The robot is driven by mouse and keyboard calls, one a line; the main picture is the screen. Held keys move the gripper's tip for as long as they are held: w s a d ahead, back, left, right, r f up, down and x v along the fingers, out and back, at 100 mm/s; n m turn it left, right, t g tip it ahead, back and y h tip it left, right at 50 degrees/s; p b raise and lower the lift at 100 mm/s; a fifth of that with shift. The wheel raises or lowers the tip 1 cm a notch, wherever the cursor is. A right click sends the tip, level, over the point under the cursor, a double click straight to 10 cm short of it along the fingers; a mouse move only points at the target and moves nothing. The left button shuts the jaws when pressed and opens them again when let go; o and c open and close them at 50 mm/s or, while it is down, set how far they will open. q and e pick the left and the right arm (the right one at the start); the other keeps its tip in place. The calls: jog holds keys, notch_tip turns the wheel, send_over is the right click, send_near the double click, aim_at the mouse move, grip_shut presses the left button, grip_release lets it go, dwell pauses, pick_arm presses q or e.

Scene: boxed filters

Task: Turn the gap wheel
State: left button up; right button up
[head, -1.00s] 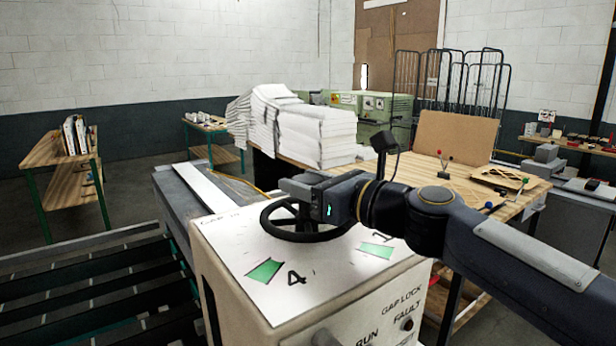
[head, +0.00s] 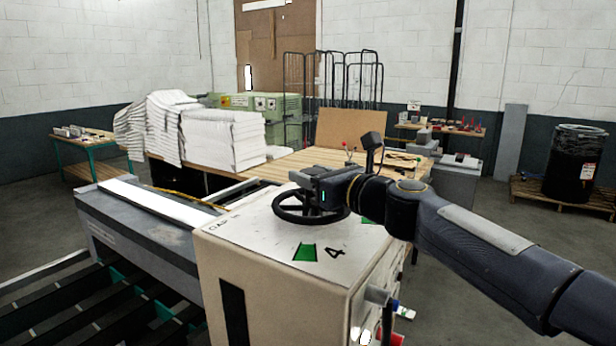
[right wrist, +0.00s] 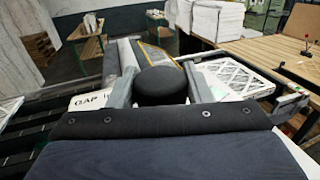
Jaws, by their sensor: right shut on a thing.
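The gap wheel is a black spoked handwheel (head: 291,215) lying flat on top of a cream machine cabinet (head: 240,256). My right gripper (head: 306,180) is above the wheel's far side, its arm coming in from the right. In the right wrist view its two grey fingers (right wrist: 160,92) stand on either side of a round black knob (right wrist: 160,82) and are shut on it. The gripper hides part of the wheel in the head view. My left gripper is not in view.
The cabinet top bears a green mark (head: 305,252) and a "4". Red and blue controls (head: 393,306) stick out at its right side. Paper stacks (head: 222,140) stand on the wooden table (head: 325,158) behind. A white gridded panel (right wrist: 235,78) shows beyond the fingers.

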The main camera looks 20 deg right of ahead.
dwell(0.3)
jog(key=o, duration=1.4)
jog(key=shift+a, duration=0.1)
jog(key=v, duration=0.8)
jog(key=shift+b, duration=0.3)
